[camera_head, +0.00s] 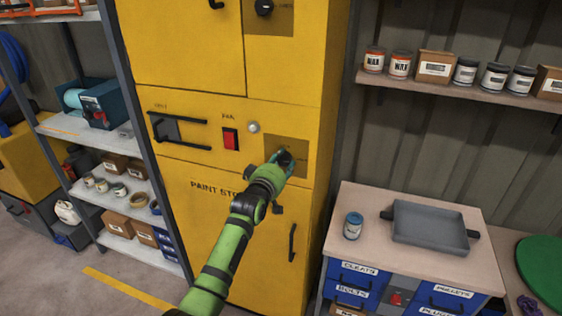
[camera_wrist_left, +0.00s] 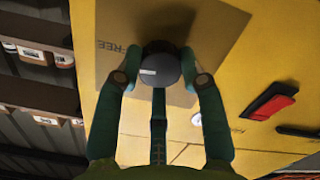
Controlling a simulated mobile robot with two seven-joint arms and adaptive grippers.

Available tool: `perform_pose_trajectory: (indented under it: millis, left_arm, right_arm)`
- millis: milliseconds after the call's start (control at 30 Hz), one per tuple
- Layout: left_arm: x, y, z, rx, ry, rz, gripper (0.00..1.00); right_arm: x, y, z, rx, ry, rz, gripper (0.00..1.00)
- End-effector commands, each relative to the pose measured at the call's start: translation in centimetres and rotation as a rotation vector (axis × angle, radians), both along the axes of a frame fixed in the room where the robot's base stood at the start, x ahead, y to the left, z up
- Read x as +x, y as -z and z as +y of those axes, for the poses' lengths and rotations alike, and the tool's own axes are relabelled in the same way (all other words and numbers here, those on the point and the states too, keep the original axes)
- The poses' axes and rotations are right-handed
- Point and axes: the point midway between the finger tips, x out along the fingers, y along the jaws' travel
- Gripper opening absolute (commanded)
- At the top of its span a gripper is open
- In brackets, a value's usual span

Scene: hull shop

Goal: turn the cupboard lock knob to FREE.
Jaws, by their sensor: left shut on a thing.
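The yellow cupboard (camera_head: 210,265) stands in the middle of the head view. Its lock knob is dark and round, on a brownish square plate (camera_head: 300,147). In the left wrist view the knob (camera_wrist_left: 161,66) sits between my two fingertips, with a short pale mark on its face. The word FREE (camera_wrist_left: 119,49) is printed on the plate to the left of the knob there. My left gripper (camera_head: 284,159) is shut on the knob, a finger on each side; it also shows in the wrist view (camera_wrist_left: 163,75). In the head view the gripper hides much of the knob. My right gripper is out of view.
A red switch (camera_head: 230,139), a round pale button (camera_head: 253,127) and a dark bar latch (camera_head: 178,130) are left of the plate. A door handle (camera_head: 292,242) is below. A workbench (camera_head: 375,205) with a grey tray (camera_head: 429,223) stands right, shelving (camera_head: 100,140) left.

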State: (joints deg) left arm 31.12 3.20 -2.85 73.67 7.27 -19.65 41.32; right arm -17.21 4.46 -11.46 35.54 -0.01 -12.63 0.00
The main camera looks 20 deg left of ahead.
Motion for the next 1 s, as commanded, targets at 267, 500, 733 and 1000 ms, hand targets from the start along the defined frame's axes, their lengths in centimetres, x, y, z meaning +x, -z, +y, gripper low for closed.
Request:
perform_pose_trajectory:
  millis: [267, 500, 733, 1000]
  left_arm:
    - [0.0, 0.02, -0.2, 0.137, 0.003, -0.005, 0.07]
    - [-0.01, 0.08, -0.19, 0.187, 0.003, -0.006, 0.07]
    - [-0.02, 0.14, -0.17, 0.198, 0.002, -0.005, 0.07]
    - [-0.03, 0.21, -0.14, 0.197, 0.002, -0.004, 0.63]
  right_arm:
    - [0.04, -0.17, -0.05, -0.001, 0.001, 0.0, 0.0]
    - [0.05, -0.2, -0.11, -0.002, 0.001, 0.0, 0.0]
    - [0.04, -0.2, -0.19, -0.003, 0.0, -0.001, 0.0]
    - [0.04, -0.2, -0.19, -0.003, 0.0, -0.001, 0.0]
